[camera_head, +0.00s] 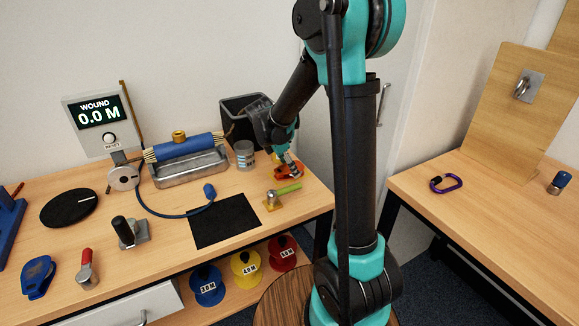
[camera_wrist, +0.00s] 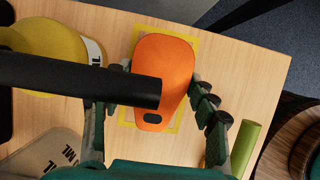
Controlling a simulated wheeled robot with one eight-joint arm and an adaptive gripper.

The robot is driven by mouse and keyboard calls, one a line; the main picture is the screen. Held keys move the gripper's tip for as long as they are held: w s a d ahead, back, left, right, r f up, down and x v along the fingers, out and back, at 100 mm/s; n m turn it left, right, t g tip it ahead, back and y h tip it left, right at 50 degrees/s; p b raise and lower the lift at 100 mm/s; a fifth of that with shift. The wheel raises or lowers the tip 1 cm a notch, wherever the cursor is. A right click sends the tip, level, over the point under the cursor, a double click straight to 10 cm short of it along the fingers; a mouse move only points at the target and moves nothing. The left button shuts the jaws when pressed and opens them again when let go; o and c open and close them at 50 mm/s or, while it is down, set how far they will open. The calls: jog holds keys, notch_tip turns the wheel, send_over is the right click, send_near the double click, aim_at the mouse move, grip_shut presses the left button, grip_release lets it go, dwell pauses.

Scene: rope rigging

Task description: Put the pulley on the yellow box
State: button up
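The orange, rounded pulley (camera_wrist: 165,55) lies flat on the table with a dark slot at its near end. It also shows as a small orange shape under my gripper in the head view (camera_head: 289,173). The yellow box (camera_wrist: 197,45) is a yellow outline on the table; the pulley lies over its middle, with the outline showing around it. My gripper (camera_wrist: 160,78) points down over the pulley, one finger on each side, and looks open. It also shows in the head view (camera_head: 287,160). A black bar hides part of the left finger and of the pulley.
A yellow round item (camera_wrist: 45,55) and a grey labelled can (camera_head: 245,154) stand left of my gripper. A green-handled tool (camera_head: 287,189) lies close on the near right side. The black bin (camera_head: 238,105) is behind.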

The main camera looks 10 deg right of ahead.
jog(key=o, duration=0.4)
jog(key=v, duration=1.2)
jog(key=shift+r, duration=0.25)
